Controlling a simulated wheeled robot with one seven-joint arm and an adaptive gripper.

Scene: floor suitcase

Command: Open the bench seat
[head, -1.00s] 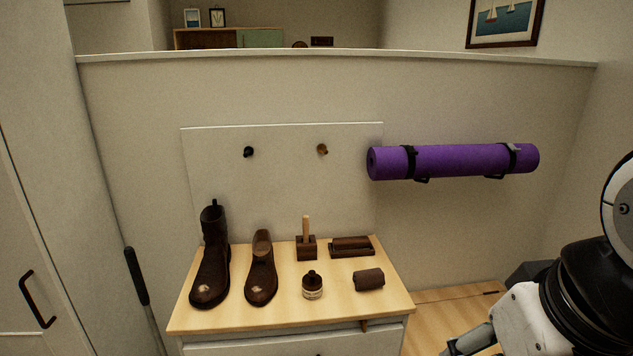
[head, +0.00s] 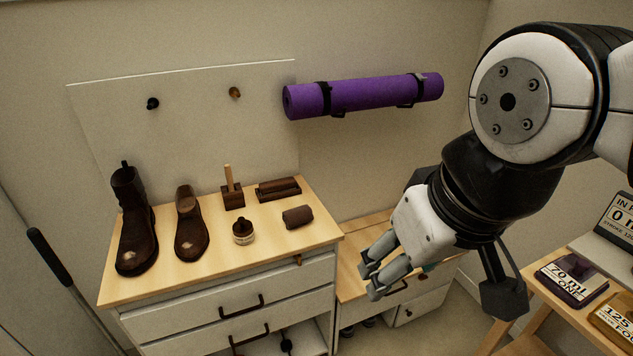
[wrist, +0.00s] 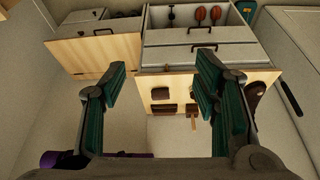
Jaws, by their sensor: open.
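The bench seat (head: 357,244) is a low light-wood top on a white base, beside the taller dresser against the back wall. Its top looks shut and flat. My gripper (head: 371,282) hangs in front of it in the head view, covering part of its right side. I cannot tell whether it touches the bench. In the wrist view the bench seat (wrist: 95,52) shows upside down at upper left. My gripper (wrist: 165,85) is open there, with two green-padded fingers wide apart and nothing between them.
The dresser (head: 115,292) holds boots and shoe-care items on top. A purple rolled mat (head: 365,94) hangs on the wall above the bench. A wooden stand with labelled boxes (head: 572,277) is at the right. A dark-handled pole (head: 50,257) leans at the left.

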